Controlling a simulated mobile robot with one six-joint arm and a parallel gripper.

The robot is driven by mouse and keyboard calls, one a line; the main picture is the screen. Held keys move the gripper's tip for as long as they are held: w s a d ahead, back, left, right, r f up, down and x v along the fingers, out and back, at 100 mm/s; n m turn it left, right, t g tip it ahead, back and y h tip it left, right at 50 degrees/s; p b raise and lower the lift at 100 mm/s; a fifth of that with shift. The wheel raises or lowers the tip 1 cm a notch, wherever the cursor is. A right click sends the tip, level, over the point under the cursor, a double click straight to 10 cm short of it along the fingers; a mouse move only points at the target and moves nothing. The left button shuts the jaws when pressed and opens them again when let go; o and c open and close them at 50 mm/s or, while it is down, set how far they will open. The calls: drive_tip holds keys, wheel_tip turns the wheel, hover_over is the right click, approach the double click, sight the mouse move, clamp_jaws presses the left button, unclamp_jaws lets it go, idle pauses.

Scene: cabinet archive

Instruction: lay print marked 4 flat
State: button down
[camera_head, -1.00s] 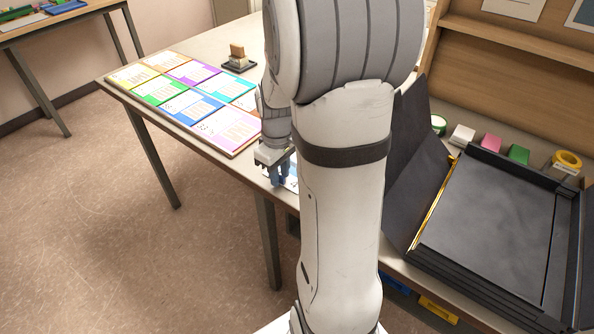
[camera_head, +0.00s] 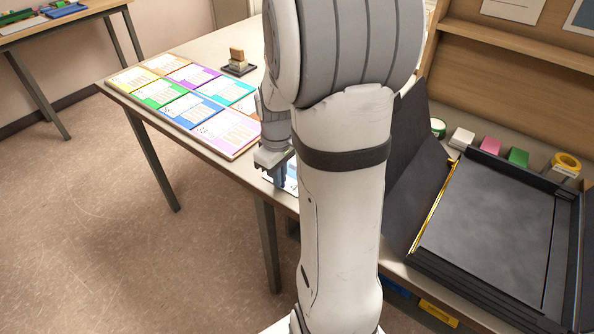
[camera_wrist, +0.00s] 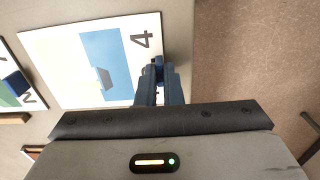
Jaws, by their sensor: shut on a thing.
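The print marked 4 (camera_wrist: 66,52) is a white sheet with a blue picture and a black 4 near its right edge in the wrist view. In the head view only a small part of the print (camera_head: 293,172) shows, at the table's front edge beside my arm. My gripper (camera_wrist: 160,68) is shut on the print's edge near the number, and its fingers also show in the head view (camera_head: 280,180). The print looks about level, but I cannot tell whether all of it touches the table.
Another print marked 2 (camera_wrist: 10,88) lies at the left of the wrist view. A board of coloured cards (camera_head: 185,100) covers the table's left part. A small stamp stand (camera_head: 238,64) stands behind it. An open black box (camera_head: 490,225) is at right. My arm hides the middle.

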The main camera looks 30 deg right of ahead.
idle(0.5)
drive_tip(key=shift+r+p, duration=1.9)
drive_tip(key=shift+r, duration=0.6)
